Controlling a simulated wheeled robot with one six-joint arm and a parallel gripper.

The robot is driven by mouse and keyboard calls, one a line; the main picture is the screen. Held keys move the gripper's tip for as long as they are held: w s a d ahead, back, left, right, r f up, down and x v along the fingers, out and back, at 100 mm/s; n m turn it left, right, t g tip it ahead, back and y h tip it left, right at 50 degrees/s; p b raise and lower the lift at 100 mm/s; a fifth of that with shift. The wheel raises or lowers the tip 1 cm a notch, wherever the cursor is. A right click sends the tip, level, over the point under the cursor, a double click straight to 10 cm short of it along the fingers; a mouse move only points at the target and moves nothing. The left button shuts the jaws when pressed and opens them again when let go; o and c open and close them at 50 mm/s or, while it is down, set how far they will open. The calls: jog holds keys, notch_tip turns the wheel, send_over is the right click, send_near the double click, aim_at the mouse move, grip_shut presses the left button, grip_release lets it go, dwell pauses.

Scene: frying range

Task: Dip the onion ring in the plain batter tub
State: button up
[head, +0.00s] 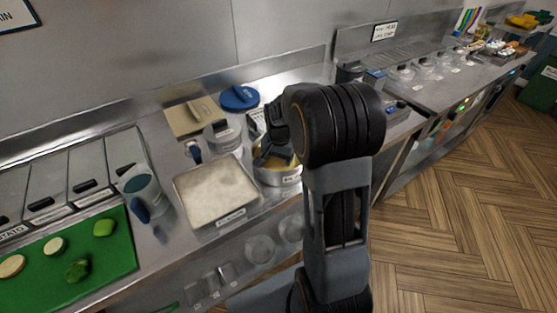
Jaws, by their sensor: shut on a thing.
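A round metal tub (284,178) with a label on its front stands on the steel counter. Yellowish batter shows at its rim, but the label is too small to read. My gripper (270,158) points down over this tub, with its fingers at or just above the opening. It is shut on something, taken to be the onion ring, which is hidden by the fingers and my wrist. I cannot tell whether the ring touches the batter.
A rectangular tray of pale crumbs or flour (215,188) stands left of the tub. A grey pot (221,135), a blue lid (239,97) and a beige lid (195,116) lie behind. A blue-handled jug (146,195) and a green board (110,258) with vegetables are farther left.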

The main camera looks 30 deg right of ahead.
jog(key=shift+a, duration=0.3)
jog(key=shift+d, duration=0.55)
jog(key=shift+a, duration=0.5)
jog(key=shift+d, duration=0.3)
jog(key=shift+r, duration=0.1)
dwell(0.4)
notch_tip(320, 180, up, 10)
jog(key=p, duration=0.8)
jog(key=shift+r, duration=0.1)
dwell(0.8)
